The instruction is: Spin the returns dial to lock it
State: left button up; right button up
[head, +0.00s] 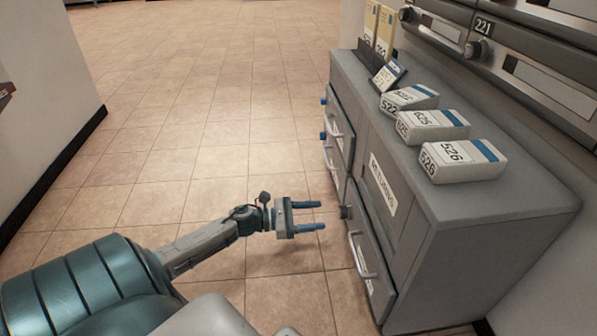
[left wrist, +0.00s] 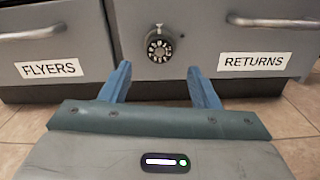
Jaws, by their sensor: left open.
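The returns dial is a small round black knob with white markings and a metal stem above it. In the left wrist view the dial (left wrist: 159,48) sits on the cabinet front, left of the RETURNS label (left wrist: 254,61). In the head view the dial (head: 345,212) sits near the top of the lower drawer's handle. My left gripper (head: 322,215) is open and empty, its blue fingers pointing at the cabinet front. In the left wrist view the gripper (left wrist: 158,68) has its fingertips either side of and below the dial, apparently not touching it. My right gripper is not in view.
The grey cabinet (head: 502,218) carries several white boxes, including one marked 526 (head: 461,161). A drawer handle (head: 360,255) juts out below the dial. A FLYERS label (left wrist: 49,68) is left of it. Wall mailboxes (head: 540,75) stand above. Tiled floor (head: 200,110) is clear.

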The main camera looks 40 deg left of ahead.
pick_arm(q)
jog(key=shift+p+v, duration=1)
jog(key=shift+v, duration=1.6)
